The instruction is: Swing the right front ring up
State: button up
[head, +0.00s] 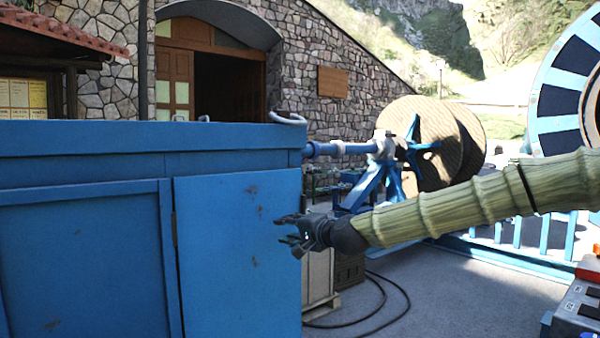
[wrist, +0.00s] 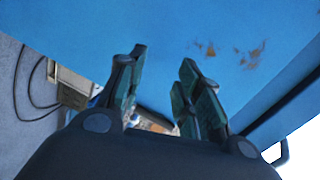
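A grey ring (head: 289,118) stands at the top right front corner of the blue cabinet (head: 240,250), leaning out over the edge. A curved bar that looks like this ring (wrist: 283,154) shows at the lower right of the wrist view. My gripper (head: 283,230) is beside the cabinet's right front side, well below the ring. In the wrist view my gripper (wrist: 163,60) is open and empty, its two fingers apart in front of the blue panel (wrist: 235,40). Nothing shows between the fingers except the background. I cannot tell whether a fingertip touches the panel.
Another small ring (head: 203,118) shows on the cabinet top. A blue pipe (head: 335,148) reaches from the cabinet's right side to a stand with a wooden reel (head: 440,145). Black cable (head: 385,310) lies on the ground. Crates (head: 318,275) stand behind my gripper.

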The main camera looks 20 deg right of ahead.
jog(key=s+d+r+m+t, duration=0.15)
jog(key=d+r, duration=0.25)
jog(key=r, duration=1.1)
jog(key=t+y, duration=0.1)
jog(key=t, duration=0.1)
send_near(298, 124)
jog(key=shift+m, duration=0.45)
jog(key=shift+p+x, duration=2.2)
jog(key=shift+x, duration=2.5)
grip_shut()
